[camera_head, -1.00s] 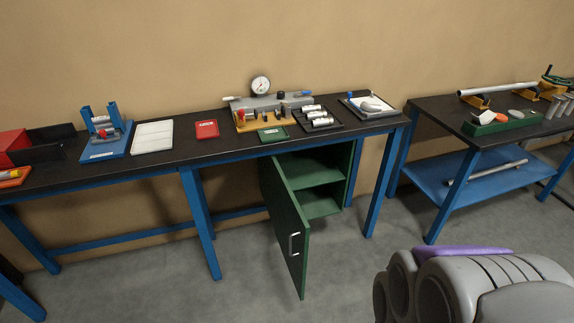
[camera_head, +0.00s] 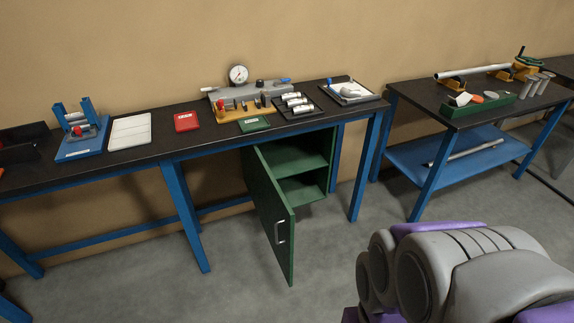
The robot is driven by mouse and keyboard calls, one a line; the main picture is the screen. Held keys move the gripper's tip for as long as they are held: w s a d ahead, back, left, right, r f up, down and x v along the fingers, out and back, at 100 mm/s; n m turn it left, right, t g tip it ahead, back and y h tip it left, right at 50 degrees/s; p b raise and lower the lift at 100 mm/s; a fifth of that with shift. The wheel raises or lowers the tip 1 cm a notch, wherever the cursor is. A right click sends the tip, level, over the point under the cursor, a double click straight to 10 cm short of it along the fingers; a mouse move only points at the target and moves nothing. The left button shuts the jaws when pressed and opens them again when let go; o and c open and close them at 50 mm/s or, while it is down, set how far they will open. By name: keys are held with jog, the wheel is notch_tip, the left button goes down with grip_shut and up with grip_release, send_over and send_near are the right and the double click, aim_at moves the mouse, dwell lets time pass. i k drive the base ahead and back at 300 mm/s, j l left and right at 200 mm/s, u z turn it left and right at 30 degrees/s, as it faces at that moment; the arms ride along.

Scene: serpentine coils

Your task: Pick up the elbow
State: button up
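I cannot clearly make out the elbow from here. A small grey rounded piece (camera_head: 350,91) lies on a light tray (camera_head: 335,99) at the right end of the long bench, but it is too small to tell whether it is the elbow. My arm's grey and purple links fill the lower right, in front of the benches. My gripper itself does not show.
The long dark bench (camera_head: 205,142) carries a gauge fixture (camera_head: 238,75), a red tray (camera_head: 187,121) and a blue stand (camera_head: 80,148). A green cabinet door (camera_head: 268,213) stands open below. A second bench (camera_head: 420,98) with pipes stands right. Grey floor is clear in front.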

aim_at(346, 91)
jog(key=i+l+z, duration=0.1)
jog(key=i+l, duration=0.2)
jog(key=i, duration=0.25)
jog(key=i+l+z, duration=0.15)
jog(key=i, duration=0.4)
jog(key=i+l+z, duration=0.1)
jog(key=i+l, duration=0.15)
jog(key=i, duration=0.3)
jog(key=i+l+z, duration=0.15)
jog(key=i, duration=0.4)
